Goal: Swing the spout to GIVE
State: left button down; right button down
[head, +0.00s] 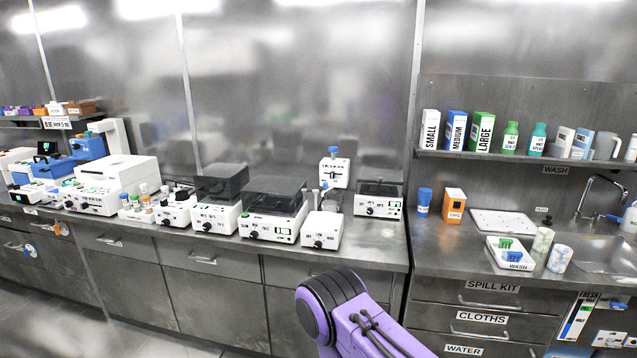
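I cannot read the word GIVE anywhere in the head view. A curved metal tap (591,190) stands at the sink on the far right, with a blue part beside it. A small white unit with a blue knob on top (334,172) stands at the back of the left counter; its lettering is too small to read, and I cannot tell whether it has a spout. Neither gripper is in view; only a purple link of one of my arms shows at the bottom middle.
White bench instruments (273,211) line the left counter (385,246). The right counter holds an orange box (454,205), a blue-topped bottle (424,198), a white tray (503,223) and a wash tray (511,265). A shelf (500,156) above carries boxes and bottles.

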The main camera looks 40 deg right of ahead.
aim_at(324, 184)
jog(key=z, duration=0.65)
jog(key=i, duration=0.6)
jog(key=z, duration=0.75)
jog(key=i, duration=0.85)
jog(key=u, duration=0.35)
